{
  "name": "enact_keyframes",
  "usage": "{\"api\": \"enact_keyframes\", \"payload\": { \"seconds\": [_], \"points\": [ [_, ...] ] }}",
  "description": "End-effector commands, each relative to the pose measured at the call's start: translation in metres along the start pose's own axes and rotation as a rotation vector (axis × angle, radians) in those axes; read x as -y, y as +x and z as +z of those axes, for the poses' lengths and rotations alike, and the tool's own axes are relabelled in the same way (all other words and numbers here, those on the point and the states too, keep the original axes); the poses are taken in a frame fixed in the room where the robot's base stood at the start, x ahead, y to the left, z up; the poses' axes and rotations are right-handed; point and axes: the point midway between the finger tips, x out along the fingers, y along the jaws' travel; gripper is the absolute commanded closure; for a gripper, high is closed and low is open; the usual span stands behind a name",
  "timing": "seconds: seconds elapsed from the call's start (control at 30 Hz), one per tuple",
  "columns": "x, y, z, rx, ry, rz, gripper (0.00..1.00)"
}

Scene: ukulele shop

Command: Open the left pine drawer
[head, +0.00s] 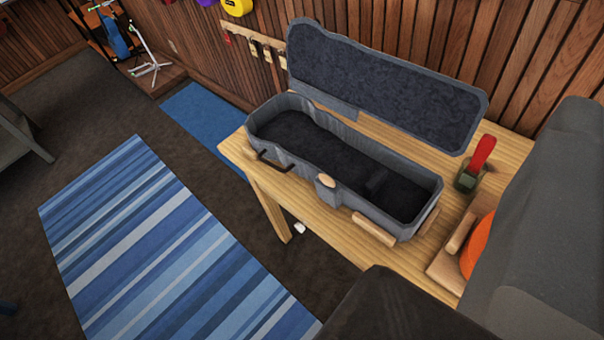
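I cannot make out any pine drawer front or its handle. A pine table (325,222) stands at centre right, with one leg (272,215) showing at its left end. Its front right part is hidden behind a large grey shape (550,235) and a dark block (385,308) close to the camera, which may be parts of my arm or gripper. I see no clear fingertips, so whether my gripper is open or shut does not show.
An open grey instrument case (350,185) fills much of the tabletop. A red-handled tool (473,165) and an orange round thing (478,245) lie at right. Striped (165,245) and plain blue (205,125) rugs cover the open floor at left. A slatted wall (400,50) stands behind.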

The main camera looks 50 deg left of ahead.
Motion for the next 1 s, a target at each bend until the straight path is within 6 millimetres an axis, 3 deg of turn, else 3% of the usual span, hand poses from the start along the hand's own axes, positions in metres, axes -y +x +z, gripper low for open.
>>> {"api": "enact_keyframes", "payload": {
  "seconds": [0.17, 0.27, 0.47, 0.7, 0.87, 1.0],
  "points": [
    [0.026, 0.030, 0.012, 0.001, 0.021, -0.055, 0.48],
    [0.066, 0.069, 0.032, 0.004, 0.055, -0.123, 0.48],
    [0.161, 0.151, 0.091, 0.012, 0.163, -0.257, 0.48],
    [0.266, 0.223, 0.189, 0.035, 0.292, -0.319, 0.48],
    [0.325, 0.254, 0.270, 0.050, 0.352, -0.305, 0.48],
    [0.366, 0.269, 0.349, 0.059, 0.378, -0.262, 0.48]
  ]
}}
